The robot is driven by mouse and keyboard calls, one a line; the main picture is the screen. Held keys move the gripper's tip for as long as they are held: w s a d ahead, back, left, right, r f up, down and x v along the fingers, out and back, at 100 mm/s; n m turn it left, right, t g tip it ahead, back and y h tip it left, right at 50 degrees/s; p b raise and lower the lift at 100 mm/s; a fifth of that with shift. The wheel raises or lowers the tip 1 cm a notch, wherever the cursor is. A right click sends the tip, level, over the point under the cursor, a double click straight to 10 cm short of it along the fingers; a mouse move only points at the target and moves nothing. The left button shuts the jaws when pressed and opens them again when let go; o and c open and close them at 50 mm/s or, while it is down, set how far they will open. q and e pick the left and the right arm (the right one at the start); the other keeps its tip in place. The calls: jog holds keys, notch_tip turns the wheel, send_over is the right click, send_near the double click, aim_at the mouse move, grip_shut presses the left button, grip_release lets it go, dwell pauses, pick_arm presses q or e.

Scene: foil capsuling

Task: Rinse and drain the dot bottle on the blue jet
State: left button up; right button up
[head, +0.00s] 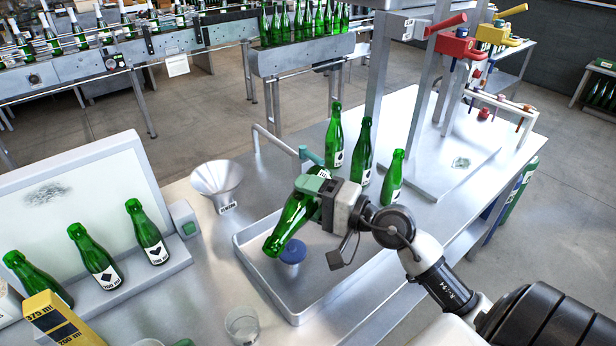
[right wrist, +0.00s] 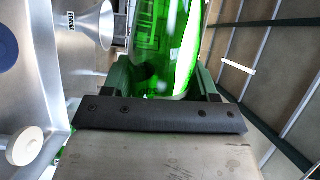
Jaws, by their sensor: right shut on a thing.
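My right gripper (head: 316,190) is shut on a green bottle (head: 292,224) and holds it tilted above the metal tray (head: 262,284). The bottle's lower end slants down to the left, close above and left of the blue jet (head: 292,252); I cannot tell whether they touch. The held bottle's mark is not visible, so I cannot tell if it is the dot bottle. In the right wrist view the bottle (right wrist: 165,45) sits between the green fingers (right wrist: 165,85), and a blue disc (right wrist: 6,45) shows at the left edge. My left gripper is not in view.
Green bottles, including a diamond one (head: 94,258), stand before the light panel (head: 75,185) at left. Three bottles (head: 362,150) stand behind the tray.

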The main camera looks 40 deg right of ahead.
jog(key=m+p, duration=0.2)
jog(key=m, duration=0.2)
jog(key=m+p, duration=0.3)
jog(key=m, duration=0.2)
jog(key=m+p, duration=0.3)
jog(key=m, duration=0.2)
jog(key=shift+r, duration=0.35)
jog(key=shift+m+p, duration=0.6)
jog(key=shift+m, duration=0.4)
jog(key=shift+f+m+b, duration=0.3)
jog(key=shift+f+m, duration=0.05)
jog(key=shift+m, duration=1.05)
